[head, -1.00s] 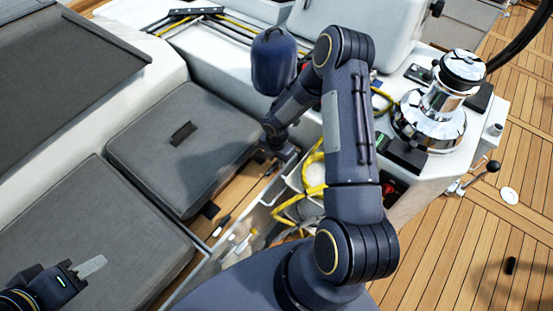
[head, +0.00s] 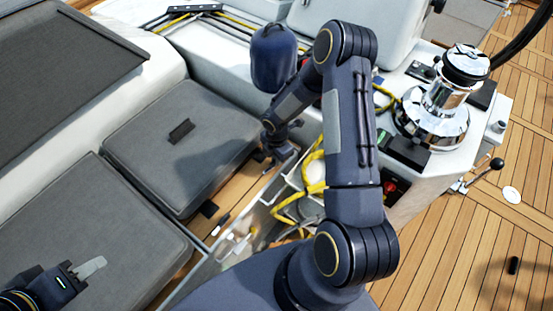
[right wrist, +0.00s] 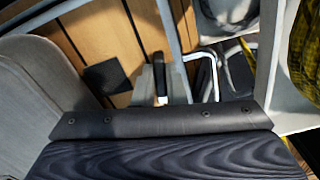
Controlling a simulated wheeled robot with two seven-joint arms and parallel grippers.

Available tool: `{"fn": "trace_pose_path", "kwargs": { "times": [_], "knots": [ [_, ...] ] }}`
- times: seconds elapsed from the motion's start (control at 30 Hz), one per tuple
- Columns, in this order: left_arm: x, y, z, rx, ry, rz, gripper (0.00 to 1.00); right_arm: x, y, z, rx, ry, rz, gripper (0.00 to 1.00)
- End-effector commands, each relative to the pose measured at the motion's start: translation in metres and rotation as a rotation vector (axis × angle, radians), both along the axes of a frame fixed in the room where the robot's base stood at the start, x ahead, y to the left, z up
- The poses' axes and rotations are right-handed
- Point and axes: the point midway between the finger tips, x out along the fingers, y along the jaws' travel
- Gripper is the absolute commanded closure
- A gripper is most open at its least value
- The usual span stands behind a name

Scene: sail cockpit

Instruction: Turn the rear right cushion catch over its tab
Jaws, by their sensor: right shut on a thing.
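My right gripper (head: 277,155) is at the right edge of the far grey seat cushion (head: 165,160), beside the open locker. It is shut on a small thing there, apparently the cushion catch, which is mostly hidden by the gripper. In the right wrist view a dark bar with screws (right wrist: 160,122) lies across the picture, above a dark, wavy-patterned surface. Another dark tab (head: 208,208) shows at the cushion's near right corner. My left gripper (head: 88,267) hangs over the near cushion (head: 90,215); its jaw gap cannot be made out.
A locker with yellow rope (head: 295,205) lies just right of the cushions. A chrome winch (head: 440,105) and a lever handle (head: 490,168) stand further right. Black-and-white handles (head: 223,222) lie by the locker edge.

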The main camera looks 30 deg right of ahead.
Motion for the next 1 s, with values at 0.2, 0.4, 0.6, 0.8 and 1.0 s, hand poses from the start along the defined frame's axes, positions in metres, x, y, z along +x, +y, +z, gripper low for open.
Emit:
{"fn": "trace_pose_path", "kwargs": {
  "times": [0.2, 0.4, 0.6, 0.8, 1.0],
  "knots": [
    [0.0, 0.0, -0.022, 0.0, 0.0, 0.0, 0.64, 0.0, 0.0, -0.003, -0.001, -0.002, -0.202, 1.0],
    [0.0, 0.0, -0.036, 0.0, 0.0, 0.0, 0.64, 0.0, 0.0, -0.003, -0.001, -0.003, -0.393, 1.0],
    [0.0, 0.0, -0.049, 0.0, 0.0, 0.0, 0.64, -0.001, 0.0, -0.003, -0.001, -0.003, -0.583, 1.0],
    [0.0, 0.0, -0.061, 0.0, 0.0, 0.0, 0.64, -0.002, 0.001, -0.002, 0.0, -0.004, -0.774, 1.0],
    [0.0, 0.0, -0.071, 0.0, 0.0, 0.0, 0.64, -0.002, 0.001, -0.002, 0.0, -0.002, -0.961, 1.0]
  ]
}}
